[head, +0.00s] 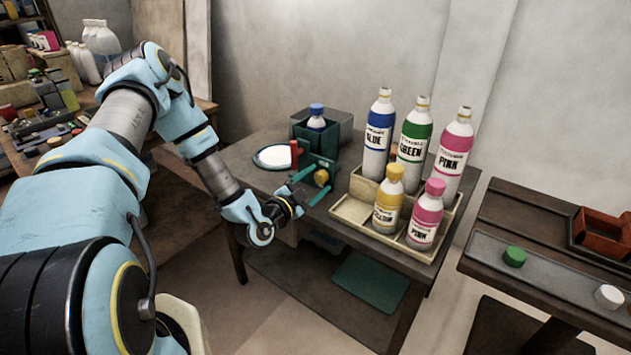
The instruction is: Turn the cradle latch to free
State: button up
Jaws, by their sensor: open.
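A dark green cradle (338,140) stands at the back of the middle table and holds a small blue-capped bottle (316,118). An upright red handle (294,154) stands in front of it, beside a round white disc (273,157). A brass-yellow knob (321,177) sits on the green part at the near side. I cannot tell for sure which of these is the latch. My gripper (313,184) is open at the table's near edge, with its teal fingers to either side of the knob in the picture. I cannot tell whether they touch it.
A wooden tray (352,211) to the right of my gripper holds several labelled bottles: blue (378,135), green (413,137), yellow (388,200) and pink ones (426,214). A right-hand bench (555,240) carries a green cap (514,256) and a white cap (608,296).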

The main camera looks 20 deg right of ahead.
jog(key=shift+c, duration=0.3)
grip_shut()
